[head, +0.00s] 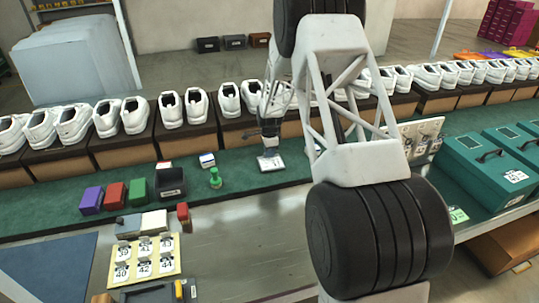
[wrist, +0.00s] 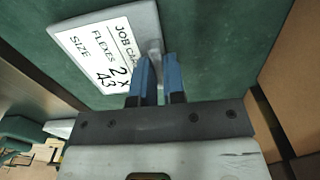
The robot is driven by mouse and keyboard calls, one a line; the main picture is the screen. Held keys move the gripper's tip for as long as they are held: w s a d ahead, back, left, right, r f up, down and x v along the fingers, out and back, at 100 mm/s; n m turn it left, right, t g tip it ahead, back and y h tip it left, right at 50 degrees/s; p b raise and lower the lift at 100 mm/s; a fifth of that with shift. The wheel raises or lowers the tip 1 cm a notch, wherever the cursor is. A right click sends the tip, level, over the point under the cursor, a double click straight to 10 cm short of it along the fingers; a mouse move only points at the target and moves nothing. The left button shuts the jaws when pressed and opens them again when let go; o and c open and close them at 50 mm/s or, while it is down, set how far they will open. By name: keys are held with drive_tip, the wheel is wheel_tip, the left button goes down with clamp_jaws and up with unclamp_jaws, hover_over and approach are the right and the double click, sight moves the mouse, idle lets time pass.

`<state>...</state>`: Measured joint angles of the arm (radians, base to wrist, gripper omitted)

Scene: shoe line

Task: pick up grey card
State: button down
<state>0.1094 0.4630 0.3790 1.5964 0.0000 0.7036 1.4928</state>
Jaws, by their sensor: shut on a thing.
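In the head view my gripper (head: 269,142) is directly above the card. The fingers hide part of the label and of the grip. I cannot tell whether the card is clear of the bench.
A green stamp-like piece (head: 215,178) and a small white-and-blue box (head: 207,160) stand left of the card. Purple (head: 91,200), red (head: 115,195) and green (head: 138,189) blocks are farther left. White shoes on boxes line the back. Teal cases (head: 490,160) are at right.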

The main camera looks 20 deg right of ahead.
drive_tip(key=shift+r, duration=0.45)
wheel_tip(320, 180, up, 2)
drive_tip(key=shift+r, duration=0.1)
drive_tip(key=s, duration=0.5)
drive_tip(key=s+a, duration=0.1)
drive_tip(key=s, duration=0.4)
drive_tip(key=s+r, duration=0.1)
drive_tip(key=s, duration=0.5)
drive_tip(key=shift+a+r, duration=0.1)
drive_tip(key=shift+a, duration=0.25)
